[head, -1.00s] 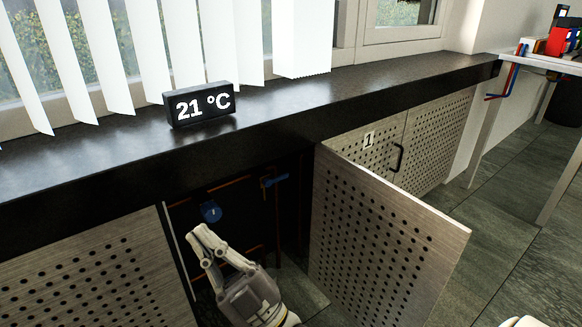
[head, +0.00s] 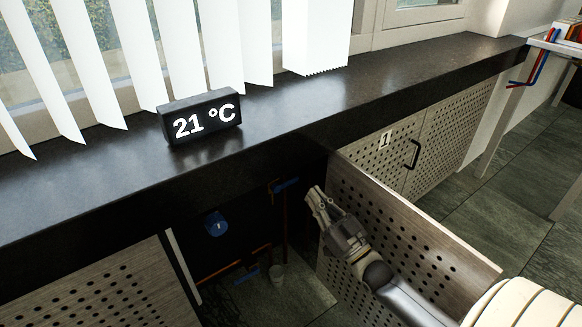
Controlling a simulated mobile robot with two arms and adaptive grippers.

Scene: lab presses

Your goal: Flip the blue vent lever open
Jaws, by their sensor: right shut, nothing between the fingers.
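A blue lever (head: 285,186) shows inside the dark open cabinet, at the top of an orange-brown pipe under the counter. It points out sideways. My right gripper (head: 314,196) is shut and empty. Its fingertips are just right of the lever in the picture, in front of the open perforated door, and appear apart from the lever. A round blue part (head: 216,224) hangs further left in the cabinet. Another small blue part (head: 250,272) sits low on a pipe. Which of these blue parts is the vent lever is not marked legibly. My left gripper is out of view.
The open perforated door (head: 425,235) stands out to the right of the cabinet, close behind my right arm. The black countertop (head: 290,115) overhangs the opening and holds a 21 °C display (head: 200,118). A left door panel (head: 105,290) borders the opening.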

